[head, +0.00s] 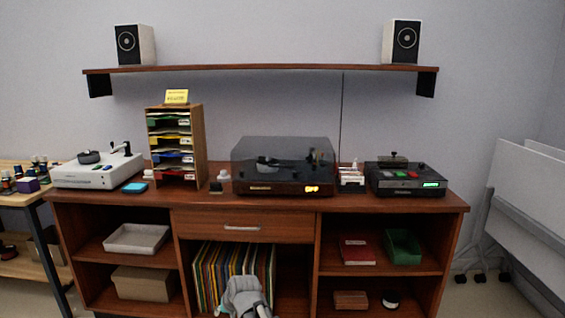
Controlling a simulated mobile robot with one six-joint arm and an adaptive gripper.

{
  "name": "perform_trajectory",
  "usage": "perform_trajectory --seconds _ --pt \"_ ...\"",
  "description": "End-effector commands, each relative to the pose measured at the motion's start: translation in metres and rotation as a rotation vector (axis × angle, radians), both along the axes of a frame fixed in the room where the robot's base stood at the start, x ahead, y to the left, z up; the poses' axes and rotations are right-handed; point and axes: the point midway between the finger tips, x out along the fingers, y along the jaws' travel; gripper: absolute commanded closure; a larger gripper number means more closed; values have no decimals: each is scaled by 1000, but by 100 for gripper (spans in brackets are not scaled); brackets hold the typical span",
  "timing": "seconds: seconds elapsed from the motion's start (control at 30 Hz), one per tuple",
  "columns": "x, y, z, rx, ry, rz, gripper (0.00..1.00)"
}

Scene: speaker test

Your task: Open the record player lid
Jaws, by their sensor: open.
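The record player (285,188) stands on the wooden sideboard, near the middle of its top. It has a dark base with a lit orange display at the front right. Its smoky see-through lid (300,147) is down over the base. The platter and tonearm show dimly through it. Part of my grey arm shows at the bottom edge, in front of the lower shelves and well below the record player. I cannot make out my gripper in this view.
The sideboard (400,205) also bears a white turntable (98,174), a wooden sorter (200,150), a small card box (350,179) and a black device (400,182) with a green display. A wall shelf (260,68) with two speakers hangs above. Folded white tables (525,190) stand at right.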

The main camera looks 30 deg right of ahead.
Motion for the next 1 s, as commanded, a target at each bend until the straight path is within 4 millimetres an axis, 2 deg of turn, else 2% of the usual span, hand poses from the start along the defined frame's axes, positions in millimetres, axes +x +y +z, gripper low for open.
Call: perform_trajectory --seconds 0.03,0.2,0.37,0.5,0.73,0.9,1.0 --pt "18 -5 18 35 -57 -43 50" --pt "66 -26 64 165 -256 -200 50" --pt "105 -55 111 291 -441 -357 50" --pt "131 -88 154 404 -602 -499 50" --pt "158 -155 224 586 -865 -741 50" --pt "162 -208 267 704 -1053 -913 50" --pt "160 -234 285 759 -1141 -995 50"
